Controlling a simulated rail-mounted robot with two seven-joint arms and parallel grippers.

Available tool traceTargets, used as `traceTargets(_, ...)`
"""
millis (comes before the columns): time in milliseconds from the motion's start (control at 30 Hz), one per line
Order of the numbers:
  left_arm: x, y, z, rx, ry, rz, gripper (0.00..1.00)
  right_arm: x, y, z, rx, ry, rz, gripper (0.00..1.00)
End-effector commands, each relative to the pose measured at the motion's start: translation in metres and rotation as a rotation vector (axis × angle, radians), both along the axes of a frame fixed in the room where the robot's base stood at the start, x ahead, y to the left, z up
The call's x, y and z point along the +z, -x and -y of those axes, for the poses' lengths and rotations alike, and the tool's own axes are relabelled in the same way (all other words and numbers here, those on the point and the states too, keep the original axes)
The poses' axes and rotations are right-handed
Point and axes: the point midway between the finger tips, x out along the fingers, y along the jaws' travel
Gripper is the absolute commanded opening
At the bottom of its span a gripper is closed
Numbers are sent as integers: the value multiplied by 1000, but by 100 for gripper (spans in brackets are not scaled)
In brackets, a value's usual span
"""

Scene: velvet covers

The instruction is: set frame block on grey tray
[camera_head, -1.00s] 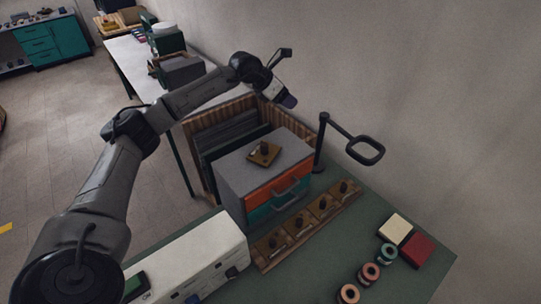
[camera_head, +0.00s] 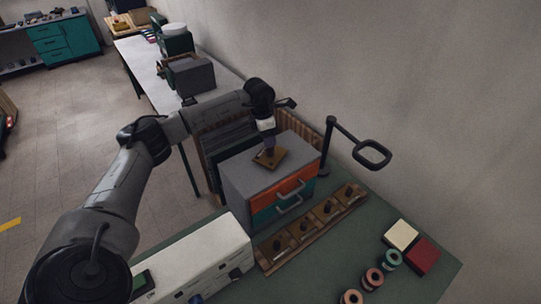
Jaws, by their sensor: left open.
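A small brown block with a dark knob (camera_head: 279,158), which looks like the frame block, lies on the grey top of a small drawer cabinet (camera_head: 246,178). My left gripper (camera_head: 269,146) points down just above the knob, its fingers small and dark here. It is open, and I cannot tell whether the fingers are around the knob or over it. The block rests on the cabinet top. I cannot make out a grey tray for certain. My right gripper is not in view.
A wooden rack (camera_head: 317,229) with several similar knobbed blocks stands before the cabinet. A black post with a loop (camera_head: 372,153) rises at its right. A white device (camera_head: 193,263), spools (camera_head: 373,278) and a red box (camera_head: 424,256) share the green table (camera_head: 330,272).

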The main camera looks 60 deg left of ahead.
Motion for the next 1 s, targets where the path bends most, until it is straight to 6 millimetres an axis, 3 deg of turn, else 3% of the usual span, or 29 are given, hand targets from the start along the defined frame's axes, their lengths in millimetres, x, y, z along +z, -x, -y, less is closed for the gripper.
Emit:
traceTargets(300,-18,-3,1,0,2,-2,60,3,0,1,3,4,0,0)
traceTargets(700,-62,-10,2,0,2,-1,60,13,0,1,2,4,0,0)
traceTargets(1000,-65,-11,2,-1,0,1,60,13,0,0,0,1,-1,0)
